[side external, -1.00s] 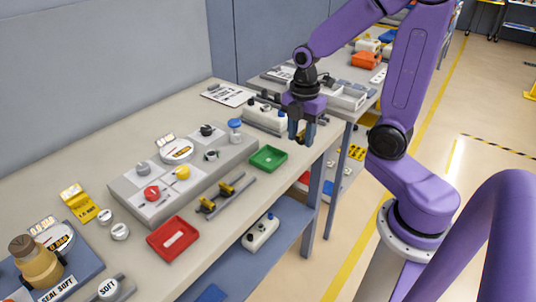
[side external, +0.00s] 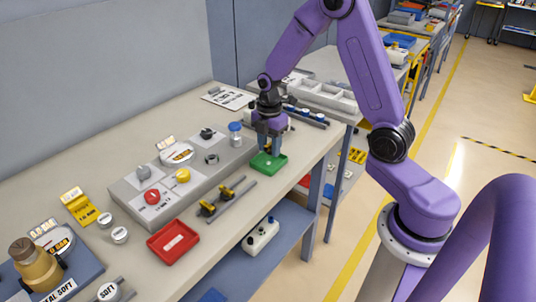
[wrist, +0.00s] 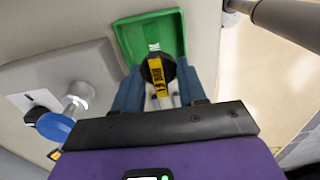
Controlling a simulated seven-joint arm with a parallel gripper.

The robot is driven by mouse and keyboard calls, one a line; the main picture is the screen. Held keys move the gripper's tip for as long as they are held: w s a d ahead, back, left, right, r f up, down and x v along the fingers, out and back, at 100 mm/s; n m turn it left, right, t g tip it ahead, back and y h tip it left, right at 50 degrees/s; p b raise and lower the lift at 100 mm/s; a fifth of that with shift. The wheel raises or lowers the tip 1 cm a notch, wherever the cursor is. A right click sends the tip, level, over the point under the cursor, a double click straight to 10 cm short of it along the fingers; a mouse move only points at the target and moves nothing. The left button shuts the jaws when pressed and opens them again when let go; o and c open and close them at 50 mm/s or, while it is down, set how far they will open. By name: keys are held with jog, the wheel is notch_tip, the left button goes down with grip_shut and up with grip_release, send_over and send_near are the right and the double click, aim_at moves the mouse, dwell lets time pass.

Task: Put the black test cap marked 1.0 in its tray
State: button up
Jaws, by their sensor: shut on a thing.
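A black cap (wrist: 168,68) with a yellow label sits between my fingers in the wrist view; its marking is too small to read. My gripper (wrist: 158,82) is shut on it. The green tray (wrist: 130,37) lies just beyond and under the cap, with a small white label strip inside it. In the side view my gripper (side external: 269,150) points down right over the green tray (side external: 280,168). The cap is hidden there by the fingers. I cannot tell whether the cap touches the tray floor.
The grey fixture block (side external: 140,190) with a blue-topped fitting (side external: 235,127) is left of the tray. A red tray (side external: 160,250) and black-and-yellow parts (side external: 213,205) on a rail lie nearer. The bench's front edge is close to the green tray's right.

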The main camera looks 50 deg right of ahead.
jog(key=shift+w+d+f, duration=0.1)
jog(key=shift+w+f, duration=0.25)
jog(key=shift+f, duration=1.6)
jog(key=shift+f, duration=0.15)
jog(key=o, duration=0.6)
jog(key=shift+o, duration=0.2)
